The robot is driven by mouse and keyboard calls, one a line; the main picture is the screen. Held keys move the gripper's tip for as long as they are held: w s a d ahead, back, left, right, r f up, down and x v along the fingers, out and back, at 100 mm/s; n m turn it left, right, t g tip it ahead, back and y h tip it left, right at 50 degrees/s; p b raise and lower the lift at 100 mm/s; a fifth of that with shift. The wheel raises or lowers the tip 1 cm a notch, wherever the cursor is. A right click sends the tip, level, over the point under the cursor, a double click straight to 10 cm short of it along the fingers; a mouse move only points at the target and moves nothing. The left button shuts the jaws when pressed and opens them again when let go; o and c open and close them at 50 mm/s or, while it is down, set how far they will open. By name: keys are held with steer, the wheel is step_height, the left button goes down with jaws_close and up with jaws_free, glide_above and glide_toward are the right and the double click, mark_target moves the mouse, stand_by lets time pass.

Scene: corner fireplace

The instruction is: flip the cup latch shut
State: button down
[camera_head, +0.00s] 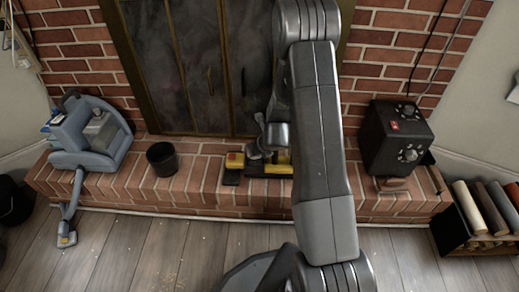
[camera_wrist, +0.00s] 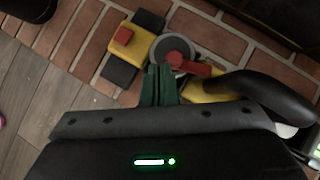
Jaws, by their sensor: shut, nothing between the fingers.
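A yellow tool (camera_wrist: 112,48) with black pads, a red button (camera_wrist: 123,37) and a curved black handle (camera_wrist: 258,93) lies on the brick hearth. A round grey cup (camera_wrist: 165,48) sits on it, with a red latch lever (camera_wrist: 190,66) pointing from the cup's middle toward the right. In the head view the tool (camera_head: 268,170) is partly hidden by my arm. My gripper (camera_wrist: 160,72) has its green fingers shut and empty, with the tips at the near edge of the cup, left of the lever's end. I cannot tell whether they touch.
A black bucket (camera_head: 162,160) and a blue-grey machine (camera_head: 90,137) stand on the hearth to the left. A black box with dials (camera_head: 395,140) stands to the right. Fireplace doors (camera_head: 200,80) rise behind. A rack of rolls (camera_head: 480,220) is at the far right.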

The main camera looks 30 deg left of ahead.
steer(key=shift+w+d, duration=0.1)
steer(key=shift+w, duration=0.05)
steer(key=shift+w+d+p, duration=0.2)
steer(key=shift+w+p, duration=0.25)
steer(key=shift+w, duration=0.15)
